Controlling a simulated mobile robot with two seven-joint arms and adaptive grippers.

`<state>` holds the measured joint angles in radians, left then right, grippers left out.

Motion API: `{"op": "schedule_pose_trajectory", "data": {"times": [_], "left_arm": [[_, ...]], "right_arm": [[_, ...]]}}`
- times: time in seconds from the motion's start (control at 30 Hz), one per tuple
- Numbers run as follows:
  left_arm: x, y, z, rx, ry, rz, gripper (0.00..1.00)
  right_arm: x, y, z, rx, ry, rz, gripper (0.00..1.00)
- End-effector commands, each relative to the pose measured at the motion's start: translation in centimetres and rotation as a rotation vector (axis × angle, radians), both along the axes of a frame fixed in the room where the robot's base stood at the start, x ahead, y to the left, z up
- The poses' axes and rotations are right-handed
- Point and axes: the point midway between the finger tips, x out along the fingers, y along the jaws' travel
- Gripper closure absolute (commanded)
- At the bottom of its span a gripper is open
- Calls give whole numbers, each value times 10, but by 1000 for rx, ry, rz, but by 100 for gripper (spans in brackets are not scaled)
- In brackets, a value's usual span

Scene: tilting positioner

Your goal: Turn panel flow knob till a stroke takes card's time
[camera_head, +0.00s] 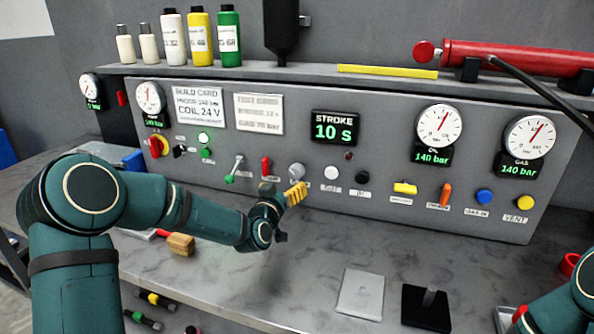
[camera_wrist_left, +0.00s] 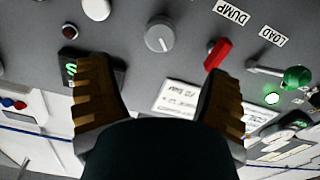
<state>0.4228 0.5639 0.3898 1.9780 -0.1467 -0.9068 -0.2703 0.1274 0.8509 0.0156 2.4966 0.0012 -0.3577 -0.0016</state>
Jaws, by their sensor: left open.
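The grey flow knob (camera_head: 297,171) is on the panel's lower row, right of a red lever. In the left wrist view the knob (camera_wrist_left: 159,36) lies ahead, between the lines of the two fingers, with a white pointer mark. My left gripper (camera_head: 296,193) is open and empty, just in front of and below the knob, apart from it as far as I can tell. The stroke display (camera_head: 335,127) reads 10 s. The test card (camera_head: 259,114) has a stroke line too blurred to read surely. My right gripper is out of view; only my right arm shows.
A red dump lever (camera_head: 266,167) and a green-tipped load lever (camera_head: 235,168) stand left of the knob. White (camera_head: 331,172) and black (camera_head: 362,177) buttons are to its right. A grey plate (camera_head: 361,294) and a black stand (camera_head: 427,307) lie on the bench.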

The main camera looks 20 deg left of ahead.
Motion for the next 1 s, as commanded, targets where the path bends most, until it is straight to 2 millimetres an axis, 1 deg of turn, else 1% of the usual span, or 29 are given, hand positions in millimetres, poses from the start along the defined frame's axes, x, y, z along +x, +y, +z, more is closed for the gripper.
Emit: {"op": "schedule_pose_trajectory", "data": {"times": [0.03,0.3,0.5,0.7,1.0], "left_arm": [[10,-1,-1,-2,0,0,21],[58,-3,-1,-2,-1,-1,21],[86,-4,-1,-1,0,-1,21],[100,-4,0,-1,0,-1,21],[103,-4,0,-1,1,-1,21]], "right_arm": [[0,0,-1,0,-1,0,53],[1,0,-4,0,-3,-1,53],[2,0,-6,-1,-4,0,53],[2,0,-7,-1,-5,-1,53],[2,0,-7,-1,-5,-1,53]]}}
